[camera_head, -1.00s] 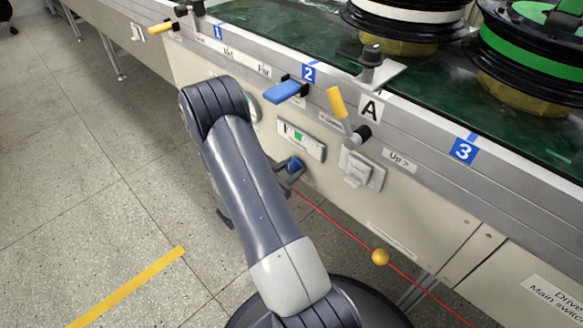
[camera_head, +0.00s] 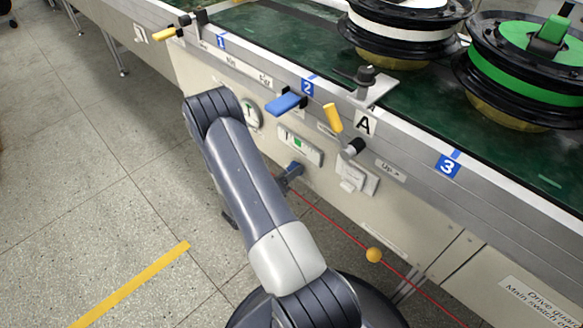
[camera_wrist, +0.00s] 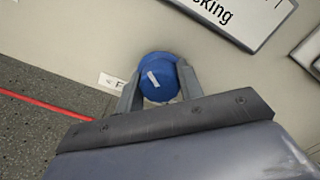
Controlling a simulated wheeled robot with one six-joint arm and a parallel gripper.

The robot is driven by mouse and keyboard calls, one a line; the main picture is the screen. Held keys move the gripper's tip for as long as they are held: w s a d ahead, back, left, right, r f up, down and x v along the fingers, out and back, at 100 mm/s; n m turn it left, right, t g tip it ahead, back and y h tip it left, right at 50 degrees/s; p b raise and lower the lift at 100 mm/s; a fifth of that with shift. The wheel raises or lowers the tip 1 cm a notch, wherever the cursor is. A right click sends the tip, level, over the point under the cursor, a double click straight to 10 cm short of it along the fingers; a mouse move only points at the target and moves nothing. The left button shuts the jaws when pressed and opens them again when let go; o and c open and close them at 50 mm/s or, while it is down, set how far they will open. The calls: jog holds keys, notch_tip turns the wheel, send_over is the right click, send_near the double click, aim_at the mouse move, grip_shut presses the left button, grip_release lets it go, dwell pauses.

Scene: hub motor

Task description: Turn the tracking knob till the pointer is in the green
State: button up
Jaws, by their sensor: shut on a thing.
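The blue tracking knob (camera_wrist: 160,78) has a white mark on its face and sits between the two fingers of my gripper (camera_wrist: 158,90) in the wrist view. The gripper is shut on it. The mark is tilted. In the head view the knob (camera_head: 295,169) and gripper (camera_head: 287,178) show low on the cream panel, partly hidden by my arm. Above the knob is a white gauge (camera_head: 312,155) with a green patch in its window. Its pointer is too small to make out. In the wrist view a label ending in "king" (camera_wrist: 232,14) is cut off at the top.
A blue paddle (camera_head: 284,105), a yellow-handled lever (camera_head: 333,118) and a white switch (camera_head: 352,178) stick out from the panel near my arm. A red cord (camera_head: 335,226) with a yellow ball (camera_head: 374,255) runs low along the front. Floor at left is clear.

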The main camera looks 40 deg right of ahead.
jog(key=shift+n+p, duration=0.9)
jog(key=shift+n, duration=1.2)
jog(key=o, duration=1)
jog(key=shift+a, duration=0.15)
jog(key=a, duration=0.3)
jog(key=a+p, duration=0.1)
jog(key=a, duration=0.6)
jog(key=shift+s+a+p, duration=0.25)
jog(key=shift+s+p, duration=0.1)
jog(key=shift+s, duration=0.05)
jog(key=d, duration=0.3)
jog(key=d+b, duration=0.1)
jog(key=d, duration=0.7)
jog(key=shift+w+b, duration=0.35)
jog(key=shift+w, duration=0.05)
jog(key=shift+a, duration=0.1)
